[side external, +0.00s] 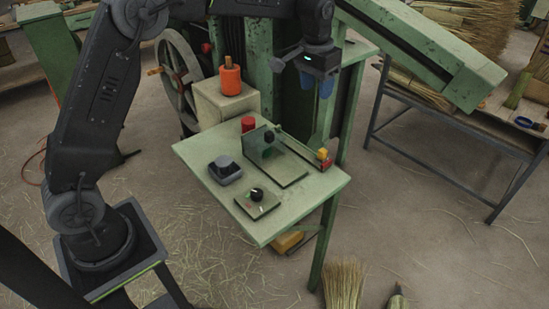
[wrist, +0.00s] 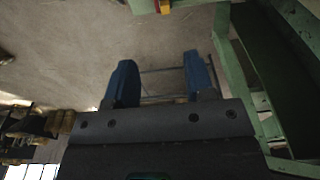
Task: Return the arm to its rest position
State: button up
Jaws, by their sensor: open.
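My gripper (side external: 317,88) hangs in the air above the back right part of the small green table in the side external view. Its two blue fingers point down. In the wrist view my gripper (wrist: 155,85) shows both blue fingers spread apart with nothing between them, only floor and a rack's bars beyond. My arm reaches over from the left of the side external view. The gripper is apart from everything on the table.
An orange spool (side external: 230,79) stands behind. A green beam (side external: 410,50) slopes to the right of my gripper. Brooms lie at right.

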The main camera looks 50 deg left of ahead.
jog(key=s+r+t, duration=0.1)
jog(key=s+r, duration=0.5)
jog(key=s, duration=0.4)
jog(key=s+f+t, duration=0.1)
jog(key=s, duration=1)
jog(key=s+f+t, duration=0.2)
jog(key=s, duration=0.9)
jog(key=shift+s+f, duration=0.3)
dwell(0.4)
